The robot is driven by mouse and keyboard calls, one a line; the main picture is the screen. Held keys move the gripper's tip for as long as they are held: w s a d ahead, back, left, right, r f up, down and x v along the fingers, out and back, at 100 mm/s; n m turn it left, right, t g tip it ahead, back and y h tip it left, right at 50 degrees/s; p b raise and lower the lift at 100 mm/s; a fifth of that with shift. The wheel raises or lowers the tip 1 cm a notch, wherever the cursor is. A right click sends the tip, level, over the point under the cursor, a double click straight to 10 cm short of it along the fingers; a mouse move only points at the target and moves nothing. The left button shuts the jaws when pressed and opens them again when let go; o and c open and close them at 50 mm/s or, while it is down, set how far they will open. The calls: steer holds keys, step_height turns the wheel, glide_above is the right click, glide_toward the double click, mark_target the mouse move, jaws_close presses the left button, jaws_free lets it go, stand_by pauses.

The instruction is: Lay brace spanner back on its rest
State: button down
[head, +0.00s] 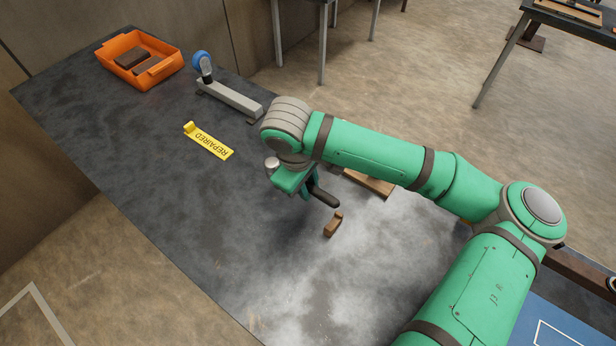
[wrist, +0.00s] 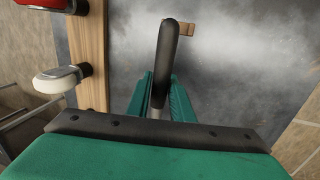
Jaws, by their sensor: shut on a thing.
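The brace spanner shows as a thick black handle (head: 324,197) sticking out of my green gripper (head: 306,189). In the wrist view the black handle (wrist: 166,62) stands between the two green fingers (wrist: 160,98), which are shut on it; a bit of grey metal shows below it. The rest of the spanner is hidden by the gripper. A small brown notched wooden block (head: 333,224), which looks like a rest, is on the dark bench just beyond the handle's end, apart from it in the head view. This block (wrist: 184,28) also shows past the handle in the wrist view.
A wooden rail (head: 369,183) lies partly behind my arm; in the wrist view it (wrist: 88,52) carries a red item (wrist: 45,3) and a white one (wrist: 62,79). A yellow REPAIRED tag (head: 209,141), blue-knobbed grey bar (head: 230,97) and orange bin (head: 116,52) are farther back.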

stand_by(0.3)
steer(key=shift+s+f, duration=0.1)
steer(key=shift+s, duration=0.05)
steer(key=shift+s+a+x, duration=0.15)
steer(key=shift+x, duration=0.8)
steer(key=shift+s+a+x, duration=0.1)
steer(key=shift+s+x, duration=0.05)
steer(key=shift+x, duration=0.8)
steer(key=shift+s+a+x, duration=0.15)
steer(key=shift+x, duration=0.8)
steer(key=shift+w+f, duration=0.1)
steer(key=shift+f, duration=1)
steer(key=c, duration=1.5)
jaws_free()
